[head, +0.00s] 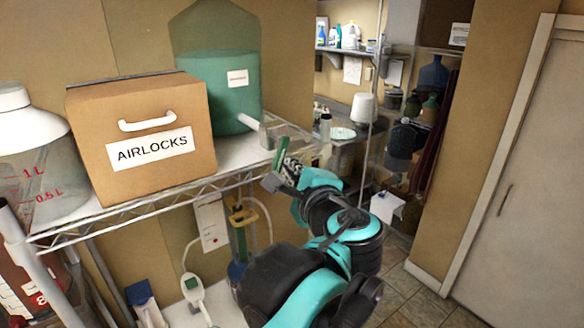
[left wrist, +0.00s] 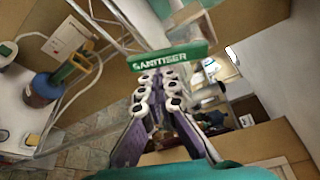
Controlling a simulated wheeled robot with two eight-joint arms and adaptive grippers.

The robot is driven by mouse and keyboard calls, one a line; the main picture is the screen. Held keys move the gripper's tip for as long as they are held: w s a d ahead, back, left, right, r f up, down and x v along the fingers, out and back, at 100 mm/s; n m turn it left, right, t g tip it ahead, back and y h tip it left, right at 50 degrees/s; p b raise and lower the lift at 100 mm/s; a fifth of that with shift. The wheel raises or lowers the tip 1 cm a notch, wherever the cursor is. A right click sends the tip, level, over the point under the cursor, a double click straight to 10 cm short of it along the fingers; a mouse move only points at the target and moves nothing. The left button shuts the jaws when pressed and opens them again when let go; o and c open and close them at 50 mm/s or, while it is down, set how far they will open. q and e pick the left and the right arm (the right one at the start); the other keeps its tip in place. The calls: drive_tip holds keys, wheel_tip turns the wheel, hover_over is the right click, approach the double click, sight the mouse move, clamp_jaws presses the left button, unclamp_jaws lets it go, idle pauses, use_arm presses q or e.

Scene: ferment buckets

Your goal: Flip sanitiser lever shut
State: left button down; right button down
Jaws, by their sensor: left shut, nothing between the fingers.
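The green sanitiser lever (head: 281,154) stands nearly upright at the shelf's front edge, in front of the green-filled jug (head: 215,85) and its grey tap (head: 250,122). In the left wrist view the lever (left wrist: 170,56), lettered SANITISER, lies crosswise just beyond my fingertips. My left gripper (head: 289,170) is shut and empty, close beside the lever. In the left wrist view its two fingers (left wrist: 160,84) point at the lever's underside. I cannot tell whether they touch it. My right gripper is not in view.
A brown AIRLOCKS box (head: 145,145) stands on the wire shelf (head: 130,208), left of the jug. A clear container (head: 35,160) is at far left. Bottles and hoses sit below the shelf. A pale door (head: 525,190) is at right, with open floor (head: 420,295) before it.

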sight(281, 161)
use_arm(q)
drive_tip(key=shift+m, duration=0.4)
drive_tip(key=shift+s+a, duration=0.1)
drive_tip(key=a+m+g+p, duration=0.1)
drive_tip(key=m, duration=0.1)
drive_tip(key=s+r+m+g+y+p, duration=0.1)
drive_tip(key=m, duration=0.1)
drive_tip(key=shift+s+a, duration=0.1)
drive_tip(key=shift+a, duration=0.25)
drive_tip(key=m+g, duration=0.1)
drive_tip(key=m, duration=0.1)
drive_tip(key=s+a+r+m+y+p, duration=0.1)
drive_tip(key=m, duration=0.1)
drive_tip(key=shift+a+r+g, duration=0.15)
drive_tip(key=shift+r+g, duration=0.05)
drive_tip(key=shift+g, duration=0.2)
drive_tip(key=shift+w+d, duration=0.55)
drive_tip(key=shift+d, duration=0.15)
